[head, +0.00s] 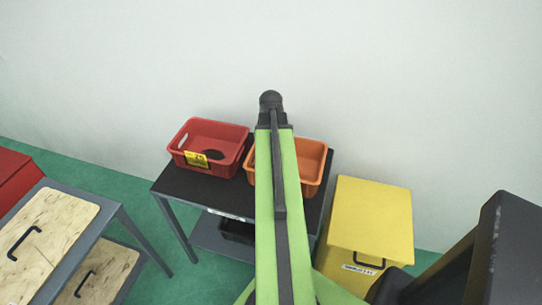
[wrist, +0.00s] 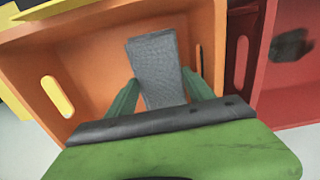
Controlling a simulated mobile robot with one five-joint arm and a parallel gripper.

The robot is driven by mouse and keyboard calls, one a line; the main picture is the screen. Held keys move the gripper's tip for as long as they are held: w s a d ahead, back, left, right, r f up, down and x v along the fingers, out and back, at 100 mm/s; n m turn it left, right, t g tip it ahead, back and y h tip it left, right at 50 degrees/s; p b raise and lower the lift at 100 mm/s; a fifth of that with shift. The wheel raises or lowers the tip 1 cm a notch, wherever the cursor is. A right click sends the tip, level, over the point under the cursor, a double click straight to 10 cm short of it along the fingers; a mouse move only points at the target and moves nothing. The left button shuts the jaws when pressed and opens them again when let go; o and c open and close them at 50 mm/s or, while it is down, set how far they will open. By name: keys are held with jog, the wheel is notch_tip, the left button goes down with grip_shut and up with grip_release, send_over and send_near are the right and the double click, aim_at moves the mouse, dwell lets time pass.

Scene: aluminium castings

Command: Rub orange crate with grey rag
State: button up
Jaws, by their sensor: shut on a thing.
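The orange crate (head: 312,160) stands on the dark top of a small table, its middle hidden behind my green arm in the head view. In the wrist view the orange crate (wrist: 95,60) fills much of the picture, with an oblong handle slot at the left. My gripper (wrist: 160,80) is shut on the grey rag (wrist: 156,62), a flat folded piece held between two green fingers. The rag shows against the inside of the crate. I cannot tell whether it touches the crate. My gripper and the rag are hidden in the head view.
A red crate (head: 230,136) with a yellow label and a dark thing inside stands left of the orange crate on the table (head: 195,188). A yellow box (head: 372,215) stands to the right. A workbench with wooden panels (head: 55,225) is at the left. The wall is close behind.

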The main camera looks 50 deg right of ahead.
jog(key=shift+r+p, duration=0.7)
jog(key=shift+r, duration=0.45)
notch_tip(320, 180, up, 3)
jog(key=p, duration=0.3)
